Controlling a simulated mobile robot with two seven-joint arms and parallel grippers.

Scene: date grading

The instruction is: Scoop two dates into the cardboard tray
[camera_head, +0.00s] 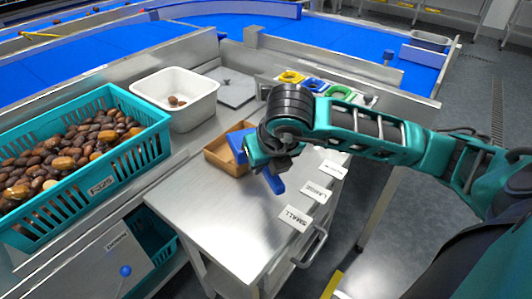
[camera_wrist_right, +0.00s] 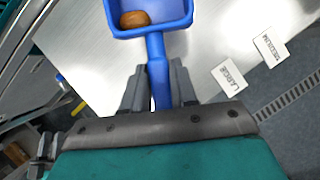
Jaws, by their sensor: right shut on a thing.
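My right gripper (camera_head: 270,165) is shut on the handle of a blue scoop (camera_head: 240,141). In the right wrist view the scoop (camera_wrist_right: 177,25) extends ahead of the fingers (camera_wrist_right: 157,85), with one brown date (camera_wrist_right: 135,19) in its pan; the pan's far part is cut off. The open cardboard tray (camera_head: 214,154) sits on the steel table. In the head view the scoop's pan overlaps the tray, and the scoop and gripper hide part of its inside. I cannot tell how high the pan is above it. My left gripper is out of view.
A teal crate (camera_head: 103,187) full of dates stands at the left. A white bin (camera_head: 178,84) behind the tray holds a few dates. Label cards (camera_head: 294,218) line the table's right edge. The table's front (camera_head: 215,215) is clear.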

